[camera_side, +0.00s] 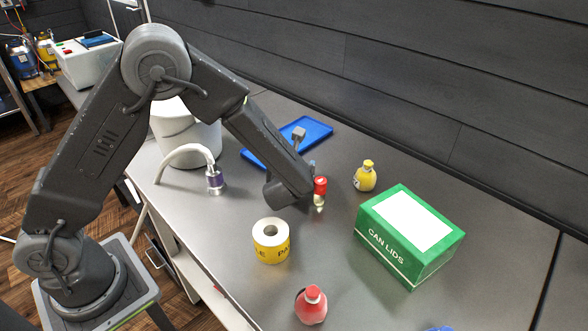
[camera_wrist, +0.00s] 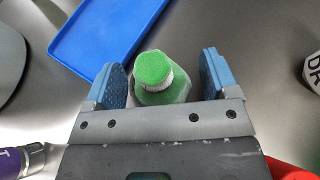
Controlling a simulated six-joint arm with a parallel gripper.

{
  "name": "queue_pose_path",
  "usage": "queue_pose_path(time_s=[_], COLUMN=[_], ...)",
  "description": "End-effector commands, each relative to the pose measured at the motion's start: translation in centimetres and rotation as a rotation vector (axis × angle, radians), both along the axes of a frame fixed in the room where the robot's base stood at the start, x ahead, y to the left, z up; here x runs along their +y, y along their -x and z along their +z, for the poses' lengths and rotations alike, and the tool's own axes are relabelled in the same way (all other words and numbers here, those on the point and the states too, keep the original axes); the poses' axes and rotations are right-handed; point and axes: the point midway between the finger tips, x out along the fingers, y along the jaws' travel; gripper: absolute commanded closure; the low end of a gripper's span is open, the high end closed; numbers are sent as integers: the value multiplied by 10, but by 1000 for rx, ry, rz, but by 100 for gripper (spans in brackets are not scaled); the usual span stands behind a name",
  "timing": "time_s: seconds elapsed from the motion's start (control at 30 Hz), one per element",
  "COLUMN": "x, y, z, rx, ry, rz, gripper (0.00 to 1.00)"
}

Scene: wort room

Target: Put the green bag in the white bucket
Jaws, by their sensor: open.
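The green bag (camera_wrist: 158,82), with a green cap and a pale band under it, stands between the two blue fingers of my gripper (camera_wrist: 168,80) in the wrist view. The fingers are apart, one on each side of it, and a gap shows at the right finger. In the side view my arm hides the green bag and most of my gripper; a bit of blue finger shows at its far side. The white bucket (camera_side: 186,140) stands on the counter at the back left in the side view, partly behind my arm.
A blue tray (camera_side: 313,129) lies behind my gripper. A curved hose (camera_side: 187,149) with a purple-banded end is near the bucket.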

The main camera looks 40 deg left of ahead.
Motion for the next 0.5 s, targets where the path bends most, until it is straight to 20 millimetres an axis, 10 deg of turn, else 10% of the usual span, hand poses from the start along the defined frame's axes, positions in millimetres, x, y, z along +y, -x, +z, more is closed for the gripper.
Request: queue_pose_path(time_s=[0.27, 0.5], x=[2, 2], y=[-3, -2], z=[-1, -1], rx=[1, 0], ry=[1, 0], rz=[-1, 0], gripper=[20, 43])
